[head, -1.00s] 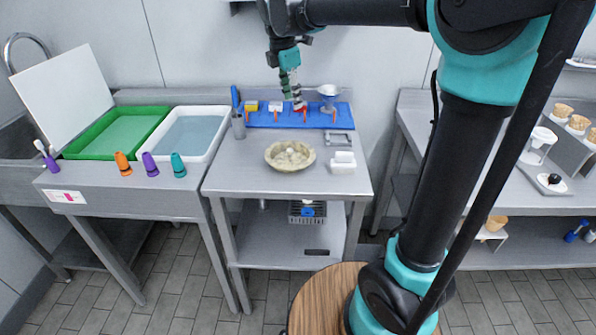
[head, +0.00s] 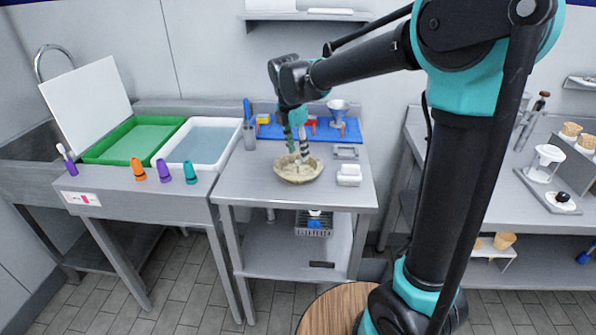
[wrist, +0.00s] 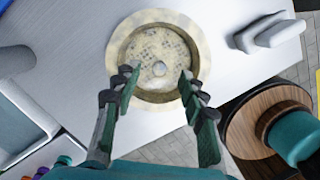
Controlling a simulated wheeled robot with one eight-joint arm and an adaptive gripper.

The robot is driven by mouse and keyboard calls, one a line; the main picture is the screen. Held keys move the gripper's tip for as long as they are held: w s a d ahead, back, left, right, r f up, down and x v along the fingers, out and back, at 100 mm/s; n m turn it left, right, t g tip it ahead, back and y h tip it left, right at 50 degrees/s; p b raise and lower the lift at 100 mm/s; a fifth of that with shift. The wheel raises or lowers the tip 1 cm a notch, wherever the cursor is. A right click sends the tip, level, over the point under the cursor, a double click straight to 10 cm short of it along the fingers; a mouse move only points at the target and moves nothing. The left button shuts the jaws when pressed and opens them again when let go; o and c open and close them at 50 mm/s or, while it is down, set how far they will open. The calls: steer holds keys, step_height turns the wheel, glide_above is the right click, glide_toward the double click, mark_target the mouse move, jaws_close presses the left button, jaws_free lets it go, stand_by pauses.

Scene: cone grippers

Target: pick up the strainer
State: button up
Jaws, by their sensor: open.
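The round, pale speckled bowl with a dotted, sieve-like inside looks like the strainer (head: 283,172). It sits upright on the middle steel table, with a small pale knob or ball at its centre. It also shows in the wrist view (wrist: 121,48). My gripper (head: 298,153) points down over the bowl. In the wrist view my gripper (wrist: 159,78) is open, its two fingers apart with the centre knob between and just beyond the tips. Nothing is held. The head view does not clearly show whether the fingertips touch the bowl.
A small white container (head: 349,179) and a grey frame (head: 345,152) stand right of the bowl. A blue mat (head: 265,132) with several tools and a funnel-like cup (head: 338,108) lies behind. A tool holder (head: 249,138) stands back left. The table's front is clear.

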mark_target(298, 162)
steer(key=shift+w+d+f, duration=0.1)
steer(key=shift+f, duration=2.6)
jaws_close()
